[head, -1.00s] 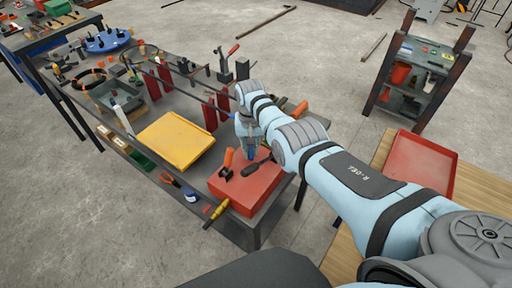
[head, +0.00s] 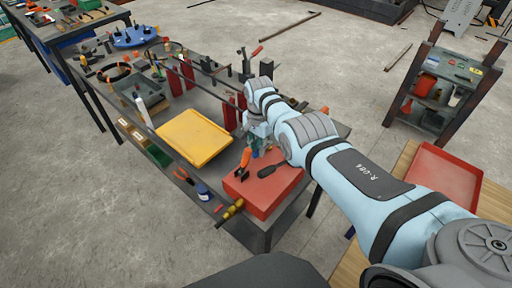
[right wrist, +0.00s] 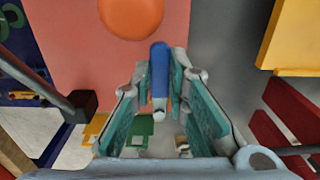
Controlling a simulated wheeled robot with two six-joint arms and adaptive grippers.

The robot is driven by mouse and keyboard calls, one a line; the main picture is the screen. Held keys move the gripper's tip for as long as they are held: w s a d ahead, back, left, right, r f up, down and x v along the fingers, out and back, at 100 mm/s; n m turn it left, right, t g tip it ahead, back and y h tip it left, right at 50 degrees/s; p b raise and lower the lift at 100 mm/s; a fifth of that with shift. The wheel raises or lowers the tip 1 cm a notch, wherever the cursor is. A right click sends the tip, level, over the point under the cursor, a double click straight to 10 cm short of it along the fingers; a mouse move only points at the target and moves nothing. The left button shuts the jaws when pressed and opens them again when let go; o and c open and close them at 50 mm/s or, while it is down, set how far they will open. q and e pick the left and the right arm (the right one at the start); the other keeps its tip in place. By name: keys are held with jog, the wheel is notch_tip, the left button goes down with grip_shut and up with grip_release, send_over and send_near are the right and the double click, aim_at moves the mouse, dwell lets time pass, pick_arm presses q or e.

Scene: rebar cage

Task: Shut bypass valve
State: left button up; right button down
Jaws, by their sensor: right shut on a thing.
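My right gripper (head: 258,148) is over the far end of a red box (head: 275,198) on the bench. In the right wrist view, the gripper (right wrist: 160,88) has its two teal-padded fingers on either side of a blue handle (right wrist: 159,65) and is shut on it. The handle stands over the red surface; its lower end and any valve body under it are hidden. An orange handle (head: 243,162) on a dark base and a black handle (head: 281,171) are beside the gripper on the box. My left gripper is not in view.
A yellow tray (head: 194,138) lies left of the red box. A brass-coloured fitting (head: 232,210) is at the box's near left. Red upright plates (head: 229,112) stand behind the gripper. A red tray (head: 443,172) is at the right.

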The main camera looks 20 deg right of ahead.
dwell(0.4)
jog(key=c, duration=1.6)
grip_release()
jog(key=shift+w, duration=0.1)
jog(key=shift+o, duration=0.2)
notch_tip(320, 180, up, 12)
jog(key=shift+d, duration=0.1)
